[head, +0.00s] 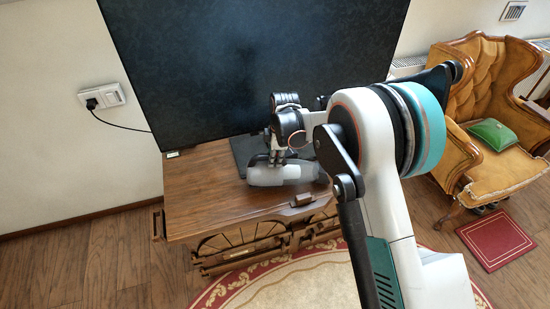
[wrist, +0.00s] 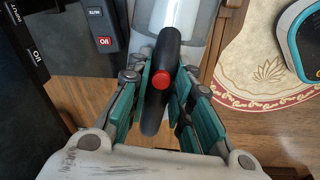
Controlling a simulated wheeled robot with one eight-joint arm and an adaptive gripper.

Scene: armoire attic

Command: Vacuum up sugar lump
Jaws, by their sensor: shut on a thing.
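My gripper (head: 279,160) is over the wooden cabinet top in the head view, shut on a grey and white handheld vacuum (head: 272,175). The vacuum lies low over the top, in front of the television's stand. I cannot tell whether it touches the wood. In the wrist view, the teal finger pads of my gripper (wrist: 162,90) sit on both sides of the vacuum's black handle (wrist: 170,45), which has a red button. Its pale body continues beyond. I cannot make out a sugar lump in either view.
A large dark television (head: 250,60) stands behind the vacuum on the cabinet (head: 210,190). A black remote (wrist: 103,28) lies left of the handle in the wrist view. A small brown object (head: 302,200) sits near the front edge. An armchair (head: 500,90) stands at right.

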